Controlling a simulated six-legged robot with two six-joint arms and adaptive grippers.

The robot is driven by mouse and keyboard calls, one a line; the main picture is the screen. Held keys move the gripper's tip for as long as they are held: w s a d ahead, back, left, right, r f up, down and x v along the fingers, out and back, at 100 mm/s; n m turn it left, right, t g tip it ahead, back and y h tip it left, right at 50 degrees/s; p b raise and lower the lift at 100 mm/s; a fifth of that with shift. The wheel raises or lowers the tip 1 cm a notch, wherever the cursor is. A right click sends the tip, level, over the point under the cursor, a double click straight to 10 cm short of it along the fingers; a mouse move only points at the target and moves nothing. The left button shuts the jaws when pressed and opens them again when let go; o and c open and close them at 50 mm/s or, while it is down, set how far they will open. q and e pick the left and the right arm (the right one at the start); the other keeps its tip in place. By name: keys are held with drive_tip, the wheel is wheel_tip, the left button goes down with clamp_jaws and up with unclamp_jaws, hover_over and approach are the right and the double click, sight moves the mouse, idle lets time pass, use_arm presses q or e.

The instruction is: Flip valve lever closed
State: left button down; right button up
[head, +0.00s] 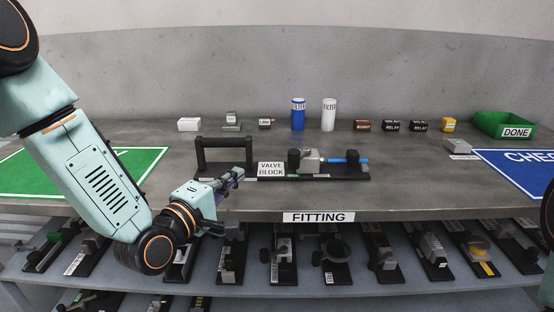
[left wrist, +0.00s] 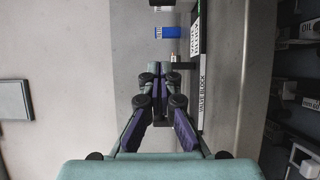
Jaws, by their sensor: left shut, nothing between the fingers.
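The valve block's black base (head: 340,174) lies on the grey bench, with a black carrying handle at its left end. A metal valve body (head: 311,160) stands on the base, and a blue lever (head: 345,161) lies flat, pointing right along the base. My left gripper (head: 238,174) is shut and empty, in front of the handle and left of the valve and lever. My right gripper is out of view.
A blue can (head: 298,115) and a white filter can (head: 329,115) stand behind the valve block. Relay boxes and a green DONE bin (head: 504,124) are at the back right. A green mat (head: 80,172) lies left. A lower shelf holds several fittings.

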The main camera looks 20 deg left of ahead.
use_arm(q)
drive_tip(key=shift+w+d, duration=0.25)
drive_tip(key=shift+d, duration=0.1)
drive_tip(key=b+x, duration=0.3)
drive_tip(key=x, duration=0.6)
drive_tip(key=shift+w, duration=0.35)
drive_tip(key=d, duration=0.2)
drive_tip(key=shift+d+b, duration=0.35)
drive_tip(key=shift+b, duration=0.05)
drive_tip(key=shift+s+d, duration=0.15)
drive_tip(key=shift+d, duration=0.35)
